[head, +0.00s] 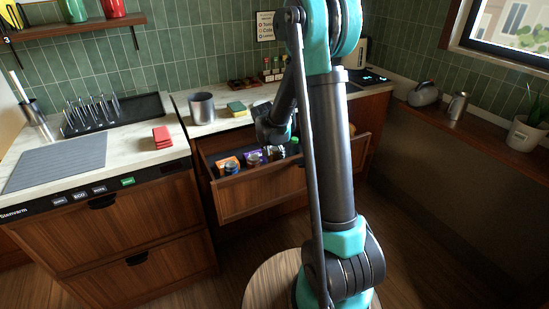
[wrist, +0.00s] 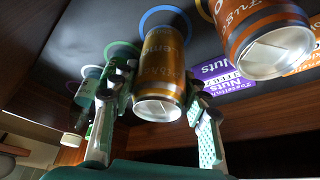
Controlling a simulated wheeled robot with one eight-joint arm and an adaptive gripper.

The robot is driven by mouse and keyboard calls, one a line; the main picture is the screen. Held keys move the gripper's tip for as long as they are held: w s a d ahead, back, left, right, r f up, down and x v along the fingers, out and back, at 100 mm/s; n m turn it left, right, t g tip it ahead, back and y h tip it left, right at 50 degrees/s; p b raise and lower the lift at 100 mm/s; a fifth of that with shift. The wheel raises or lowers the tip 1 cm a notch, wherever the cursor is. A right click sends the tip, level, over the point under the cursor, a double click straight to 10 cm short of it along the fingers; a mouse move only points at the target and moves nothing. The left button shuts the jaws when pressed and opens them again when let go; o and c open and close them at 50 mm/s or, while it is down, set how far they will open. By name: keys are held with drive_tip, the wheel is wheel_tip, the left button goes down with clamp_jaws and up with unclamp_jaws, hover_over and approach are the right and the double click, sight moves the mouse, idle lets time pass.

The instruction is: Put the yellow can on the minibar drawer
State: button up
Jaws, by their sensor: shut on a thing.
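The yellow can (wrist: 160,70), a gold can with lemon lettering, sits between my gripper's two fingers (wrist: 162,85) in the wrist view. My gripper is shut on it. The can is over the drawer's dark floor, its far end near a blue ring; I cannot tell whether it touches the floor. In the head view the minibar drawer (head: 260,192) is pulled open under the counter. My gripper (head: 277,146) reaches down into it, partly hidden by my arm, and the can is hard to make out there.
An orange can (wrist: 265,40) and a purple nuts packet (wrist: 222,72) are beside the held can. Orange (head: 228,163) and purple packets show in the drawer's left part.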

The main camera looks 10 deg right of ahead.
drive_tip(key=shift+f, duration=0.6)
drive_tip(key=shift+f, duration=0.15)
drive_tip(key=o, duration=1.4)
drive_tip(key=v, duration=1.2)
drive_tip(key=shift+r, duration=0.2)
